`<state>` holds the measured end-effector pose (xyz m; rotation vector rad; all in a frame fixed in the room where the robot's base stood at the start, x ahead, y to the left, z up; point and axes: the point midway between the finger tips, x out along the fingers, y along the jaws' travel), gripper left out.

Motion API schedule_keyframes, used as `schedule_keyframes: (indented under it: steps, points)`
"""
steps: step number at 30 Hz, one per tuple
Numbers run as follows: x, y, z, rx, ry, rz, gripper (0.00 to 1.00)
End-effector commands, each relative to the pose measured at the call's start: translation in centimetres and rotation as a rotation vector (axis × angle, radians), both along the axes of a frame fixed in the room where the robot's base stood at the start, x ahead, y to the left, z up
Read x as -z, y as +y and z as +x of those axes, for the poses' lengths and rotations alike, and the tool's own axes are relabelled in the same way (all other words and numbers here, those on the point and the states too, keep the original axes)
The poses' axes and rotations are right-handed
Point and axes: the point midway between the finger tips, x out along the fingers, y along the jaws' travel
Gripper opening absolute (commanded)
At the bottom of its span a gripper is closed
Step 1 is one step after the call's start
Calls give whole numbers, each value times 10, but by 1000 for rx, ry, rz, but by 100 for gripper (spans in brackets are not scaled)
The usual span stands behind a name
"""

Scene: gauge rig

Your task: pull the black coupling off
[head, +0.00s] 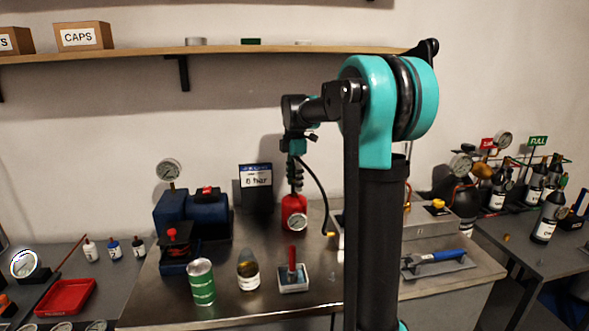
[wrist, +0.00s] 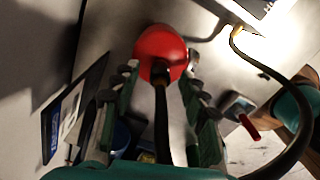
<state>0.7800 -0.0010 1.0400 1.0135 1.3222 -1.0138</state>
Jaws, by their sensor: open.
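The red cylinder (head: 292,207) stands on the steel bench with a round gauge (head: 297,222) on its front. In the wrist view the red body (wrist: 160,45) is beyond the fingertips. A dark coupling (wrist: 160,73) sits at its near end, with a black hose (wrist: 162,120) running back between my fingers. My gripper (head: 295,185) points down over the red cylinder. In the wrist view my gripper (wrist: 160,68) is open, one finger on each side of the coupling. I see gaps beside the hose; contact at the fingertips is hard to tell.
A looping hose ends at a yellow fitting (head: 330,233). A green can (head: 202,283), a small bottle (head: 248,276) and a red-handled tool (head: 292,266) stand in front. A shelf (head: 230,49) runs above.

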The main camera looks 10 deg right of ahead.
Motion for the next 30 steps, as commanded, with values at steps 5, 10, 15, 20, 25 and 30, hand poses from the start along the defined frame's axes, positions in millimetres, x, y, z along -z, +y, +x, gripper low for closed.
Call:
schedule_keyframes:
  steps: [5, 10, 15, 20, 25, 30]
  points:
    - [15, 0, 0, 0, 0, 0, 44]
    - [19, 0, 0, 0, 0, 0, 44]
    - [19, 0, 0, 0, 0, 0, 44]
    - [19, 0, 0, 0, 0, 0, 27]
    - [19, 0, 0, 0, 0, 0, 6]
    - [18, 0, 0, 0, 0, 0, 16]
